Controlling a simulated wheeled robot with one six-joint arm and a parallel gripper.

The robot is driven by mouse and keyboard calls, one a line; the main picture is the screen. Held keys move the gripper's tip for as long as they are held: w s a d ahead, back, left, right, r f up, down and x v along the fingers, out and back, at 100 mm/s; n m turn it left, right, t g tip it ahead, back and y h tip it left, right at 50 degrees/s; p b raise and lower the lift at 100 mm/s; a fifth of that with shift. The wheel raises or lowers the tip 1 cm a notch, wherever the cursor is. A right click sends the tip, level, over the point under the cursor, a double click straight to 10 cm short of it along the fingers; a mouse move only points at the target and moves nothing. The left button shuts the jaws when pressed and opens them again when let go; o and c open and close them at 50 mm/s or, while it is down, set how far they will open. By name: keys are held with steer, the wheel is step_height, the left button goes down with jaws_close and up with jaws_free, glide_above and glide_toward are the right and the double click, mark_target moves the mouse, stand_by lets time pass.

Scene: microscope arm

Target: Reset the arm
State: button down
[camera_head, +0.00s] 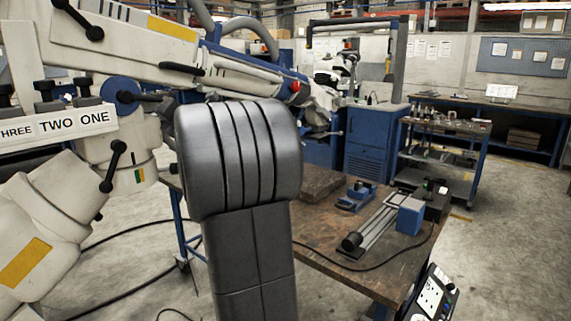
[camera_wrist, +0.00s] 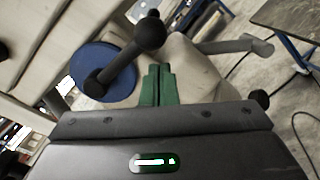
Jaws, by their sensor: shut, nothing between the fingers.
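The large off-white microscope arm (camera_head: 130,50) fills the left of the head view, with yellow patches, black levers and a strip reading THREE TWO ONE (camera_head: 58,127). A blue round joint (camera_head: 121,90) with a black lever sits near its middle. The wrist view shows a blue disc (camera_wrist: 95,72) with a black ball-ended lever (camera_wrist: 121,68) angled up to the right. My gripper (camera_wrist: 158,72) is shut and empty, its green fingertips just below the ball in that picture. Whether they touch it cannot be told. I cannot make out my gripper in the head view.
A dark grey ribbed form blocks the centre of the head view; I cannot tell whether it is mine. A brown workbench (camera_head: 330,235) with tools stands behind it at right. A blue cabinet (camera_head: 372,150) and a shelf trolley (camera_head: 440,150) stand farther back.

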steer(key=s+a+f+m+p, duration=0.3)
steer(key=s+a+m+p, duration=0.1)
steer(key=m, duration=0.6)
steer(key=shift+s+a+f+p, duration=0.2)
steer(key=shift+s+f+p, duration=0.2)
steer(key=shift+s+p, duration=0.5)
steer(key=shift+w, duration=0.2)
